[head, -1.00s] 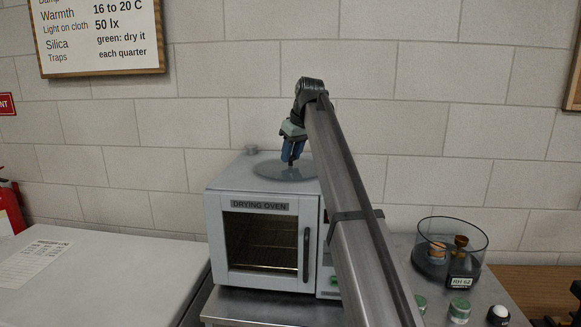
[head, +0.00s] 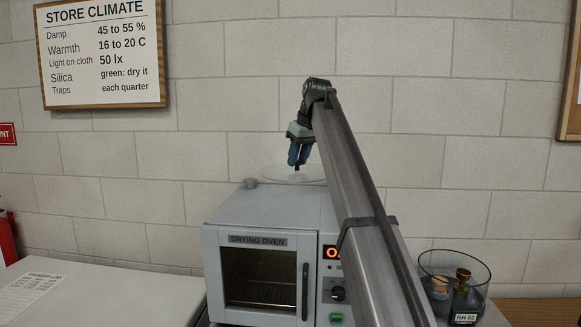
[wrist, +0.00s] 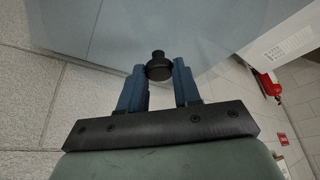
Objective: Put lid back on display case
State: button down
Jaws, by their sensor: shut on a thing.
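The lid (head: 275,173) is a clear round disc with a small black knob (wrist: 158,68). My gripper (head: 298,163) is shut on the knob, and the lid hangs roughly level above the drying oven. In the wrist view the blue fingers (wrist: 159,85) stand either side of the knob, with the clear disc beyond it. The display case (head: 484,290) is a round glass bowl with a tag reading RH 62, to the right of my arm. Its top is open, and small copper-coloured and dark objects are inside. Its lower part is cut off by the frame.
A white surface with a paper log (head: 30,290) is at left. A climate sign (head: 100,55) hangs on the block wall. My arm hides part of the oven.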

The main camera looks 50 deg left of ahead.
jog(key=shift+m, duration=0.5)
jog(key=w+d+f, duration=0.1)
jog(key=w+d, duration=0.2)
jog(key=w+d+f, duration=0.2)
jog(key=w+d, duration=0.2)
jog(key=w+d+f, duration=0.2)
jog(key=w+d, duration=0.2)
jog(key=shift+d, duration=0.1)
jog(key=w+d+f, duration=0.4)
jog(key=w+d, duration=0.5)
jog(key=d, duration=0.3)
jog(key=w+d+f+n, duration=0.1)
jog(key=w+d+f, duration=0.55)
jog(key=w, duration=0.25)
jog(key=w+d+f, duration=0.6)
jog(key=w+f, duration=0.2)
jog(key=shift+a+f, duration=0.15)
jog(key=shift+f, duration=1.3)
jog(key=shift+a+f, duration=0.1)
jog(key=shift+f, duration=1.3)
jog(key=shift+f, duration=0.1)
jog(key=c, duration=0.7)
grip_release()
jog(key=shift+o, duration=0.3)
